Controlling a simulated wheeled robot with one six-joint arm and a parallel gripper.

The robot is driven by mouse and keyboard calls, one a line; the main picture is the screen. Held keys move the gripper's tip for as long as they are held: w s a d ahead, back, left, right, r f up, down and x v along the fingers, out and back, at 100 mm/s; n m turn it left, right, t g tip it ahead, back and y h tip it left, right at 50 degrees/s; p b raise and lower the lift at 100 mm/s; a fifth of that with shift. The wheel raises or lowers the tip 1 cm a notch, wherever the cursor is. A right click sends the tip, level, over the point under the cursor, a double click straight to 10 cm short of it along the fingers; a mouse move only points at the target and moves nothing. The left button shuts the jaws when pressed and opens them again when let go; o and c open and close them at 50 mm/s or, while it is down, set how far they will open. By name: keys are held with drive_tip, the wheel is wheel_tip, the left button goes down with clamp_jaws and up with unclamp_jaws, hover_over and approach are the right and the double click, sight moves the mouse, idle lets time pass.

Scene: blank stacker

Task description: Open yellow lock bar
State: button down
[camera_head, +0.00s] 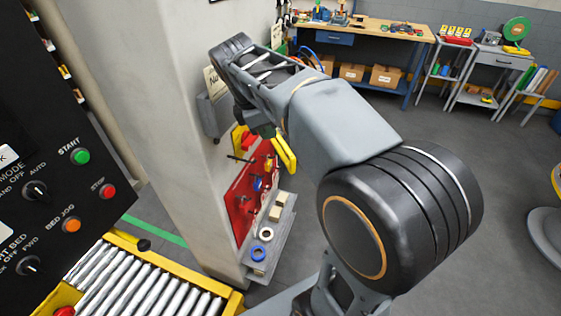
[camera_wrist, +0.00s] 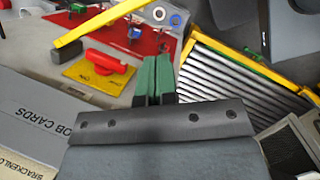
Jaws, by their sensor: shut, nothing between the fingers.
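The yellow lock bar (camera_wrist: 105,23) runs slantwise across the upper left of the wrist view, with a dark block at its lower end. In the head view a yellow bar (camera_head: 284,152) shows just below my forearm, in front of the red panel. My gripper (camera_wrist: 153,62) has green fingers pressed together with nothing between them. Its tips are apart from the bar in the picture, below and right of it. A yellow plate (camera_wrist: 84,74) with a red handle (camera_wrist: 107,62) lies left of the fingers. My arm hides part of this area in the head view.
A red panel (camera_head: 240,204) with tools is on the pale column (camera_head: 150,110), above a small ledge holding rings. A roller conveyor (camera_head: 140,285) and a black control panel (camera_head: 55,170) stand at left. A workbench (camera_head: 370,35) is at the back. Open floor lies right.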

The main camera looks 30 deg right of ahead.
sight(283, 142)
drive_tip(key=w+d+f+n+b, duration=0.1)
drive_tip(key=d+f, duration=0.3)
drive_tip(key=f, duration=0.5)
drive_tip(key=shift+w+f+n+g+h, duration=0.2)
drive_tip(key=shift+n+g+h, duration=0.2)
drive_tip(key=shift+n, duration=0.3)
drive_tip(key=shift+d, duration=0.1)
drive_tip(key=shift+d, duration=0.1)
